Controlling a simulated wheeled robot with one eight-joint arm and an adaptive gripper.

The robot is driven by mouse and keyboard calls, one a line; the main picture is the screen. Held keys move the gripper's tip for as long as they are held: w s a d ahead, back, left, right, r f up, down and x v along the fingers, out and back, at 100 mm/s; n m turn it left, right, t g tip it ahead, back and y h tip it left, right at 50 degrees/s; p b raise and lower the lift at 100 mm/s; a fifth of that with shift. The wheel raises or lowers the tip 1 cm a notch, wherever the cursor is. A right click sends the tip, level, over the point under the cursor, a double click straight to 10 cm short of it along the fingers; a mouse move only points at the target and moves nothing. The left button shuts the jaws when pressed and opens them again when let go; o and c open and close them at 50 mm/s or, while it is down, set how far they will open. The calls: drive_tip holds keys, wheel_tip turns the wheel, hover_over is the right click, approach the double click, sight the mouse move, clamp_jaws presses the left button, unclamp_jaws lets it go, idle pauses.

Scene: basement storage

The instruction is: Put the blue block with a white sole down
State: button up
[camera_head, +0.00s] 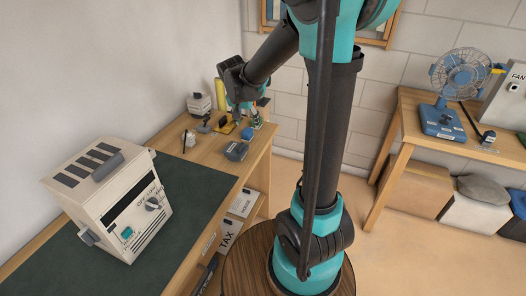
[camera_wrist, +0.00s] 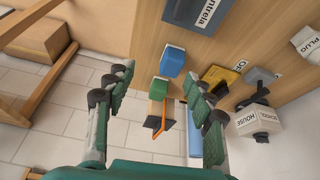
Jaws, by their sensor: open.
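The blue block (camera_wrist: 172,61) shows in the wrist view on the wooden desktop, near its edge; it also shows as a small blue shape in the head view (camera_head: 247,133). My gripper (camera_wrist: 162,84) is open, with one finger on each side of the picture. The block appears just past the fingertips, between them in the view, with gaps on both sides. In the head view my gripper (camera_head: 240,104) is over the far end of the desk.
A grey-blue labelled device (camera_head: 236,150), a yellow item (camera_wrist: 222,77) and a white labelled box (camera_wrist: 257,119) crowd the desktop around the block. A brown item with an orange loop (camera_wrist: 157,112) is close by. A cream machine (camera_head: 122,200) stands on the dark mat (camera_head: 200,180), which has bare room.

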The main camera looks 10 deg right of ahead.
drive_tip(key=s+d+f+n+y, duration=0.1)
drive_tip(key=s+d+f+n, duration=0.1)
drive_tip(key=s, duration=0.9)
drive_tip(key=s+d+f+n+y, duration=0.1)
drive_tip(key=s+d+f+n, duration=0.2)
drive_tip(key=s, duration=0.9)
wheel_tip(320, 180, down, 2)
drive_tip(key=shift+s+f+n, duration=0.15)
drive_tip(key=shift+f+n, duration=0.05)
drive_tip(key=shift+n, duration=0.4)
drive_tip(key=shift+o, duration=0.5)
wheel_tip(320, 180, up, 13)
drive_tip(key=m+h, duration=0.2)
drive_tip(key=m, duration=0.5)
hover_over(247, 130)
drive_tip(key=s+a, duration=0.4)
drive_tip(key=s, duration=0.1)
drive_tip(key=x, duration=1.7)
drive_tip(key=shift+s+d+f, duration=0.1)
drive_tip(key=shift+s+d, duration=0.2)
drive_tip(key=shift+d, duration=0.05)
